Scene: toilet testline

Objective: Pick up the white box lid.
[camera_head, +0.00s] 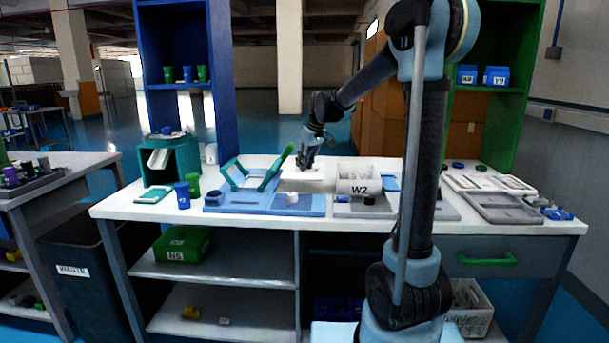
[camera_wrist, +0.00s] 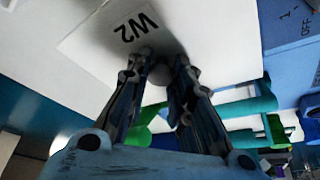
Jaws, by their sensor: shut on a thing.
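The white box lid (camera_head: 300,174) is a flat plate at the back middle of the worktable, left of the white box marked W2 (camera_head: 358,187). In the wrist view the lid (camera_wrist: 218,38) fills the upper middle and bears the letters W2. My gripper (camera_head: 304,164) points down over the lid. In the wrist view my gripper (camera_wrist: 160,68) is shut on the lid's small grey knob, with a fingertip on each side. The fingers hide part of the lid. I cannot tell whether the lid touches the tabletop.
A blue tray (camera_head: 240,208) with a teal frame (camera_head: 236,176) and a green-handled part (camera_head: 277,169) lies close to the left. Grey trays (camera_head: 505,207) stand at the right. Blue (camera_head: 182,196) and green cups (camera_head: 193,184) stand at the left.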

